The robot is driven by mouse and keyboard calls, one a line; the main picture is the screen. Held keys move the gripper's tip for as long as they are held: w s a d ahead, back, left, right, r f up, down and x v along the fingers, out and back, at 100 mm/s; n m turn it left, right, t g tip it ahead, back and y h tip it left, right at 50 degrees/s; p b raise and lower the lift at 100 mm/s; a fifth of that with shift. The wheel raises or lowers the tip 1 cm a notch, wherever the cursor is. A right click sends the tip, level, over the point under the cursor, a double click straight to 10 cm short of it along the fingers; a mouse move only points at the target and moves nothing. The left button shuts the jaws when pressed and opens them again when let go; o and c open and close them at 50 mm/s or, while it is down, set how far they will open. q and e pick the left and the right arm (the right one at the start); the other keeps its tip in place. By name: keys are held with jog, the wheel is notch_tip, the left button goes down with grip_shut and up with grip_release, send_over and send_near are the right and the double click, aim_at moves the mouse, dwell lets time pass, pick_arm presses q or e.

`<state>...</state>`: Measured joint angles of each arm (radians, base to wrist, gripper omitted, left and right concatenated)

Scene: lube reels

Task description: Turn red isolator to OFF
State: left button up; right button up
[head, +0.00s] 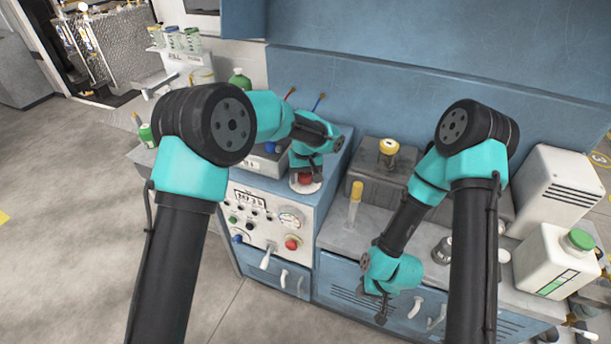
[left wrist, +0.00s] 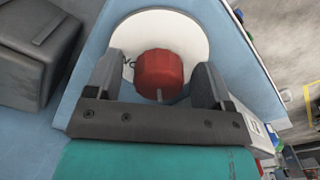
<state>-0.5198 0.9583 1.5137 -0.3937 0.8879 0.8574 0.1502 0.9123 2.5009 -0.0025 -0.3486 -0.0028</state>
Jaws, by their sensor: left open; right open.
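The red isolator (head: 305,178) is a red knob on a round white plate (head: 292,186) on top of the blue cabinet. In the left wrist view the red isolator (left wrist: 159,75) sits between the two fingers of my left gripper (left wrist: 159,88), with a finger on each side. The gripper is open, and whether the fingers touch the knob is unclear. In the head view my left gripper (head: 306,170) is just above the knob and partly covers it. Dark lettering on the white plate is mostly hidden. My right gripper (head: 380,300) is open and empty, pointing down in front of the bench.
A control panel (head: 262,222) with a gauge and a red button (head: 292,243) faces front below the isolator. A grey box (head: 372,165) stands to the right. A yellow-topped tube (head: 355,200) and a white jug (head: 555,262) stand on the bench.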

pick_arm(q)
jog(key=shift+r, duration=0.1)
notch_tip(320, 180, up, 17)
dwell(0.6)
jog(key=g+h, duration=0.1)
send_near(305, 174)
jog(key=s+a+f, duration=0.1)
jog(key=a, duration=0.1)
jog(key=s+a+f, duration=0.1)
jog(key=a+f, duration=0.1)
jog(key=s+a+f, duration=0.1)
jog(key=a, duration=0.1)
jog(key=shift+s+a+f, duration=0.2)
jog(key=shift+s+f, duration=0.1)
jog(key=shift+s, duration=0.05)
jog(key=s+a+f+t+h, duration=0.1)
jog(key=s+a+f, duration=0.9)
jog(key=s+f, duration=0.3)
jog(key=s+a+f+n+h, duration=0.1)
jog(key=s+a+f, duration=1)
jog(key=s+f, duration=0.3)
jog(key=shift+a+f+t+h, duration=0.2)
jog(key=shift+f+t+h, duration=0.2)
jog(key=shift+f, duration=0.2)
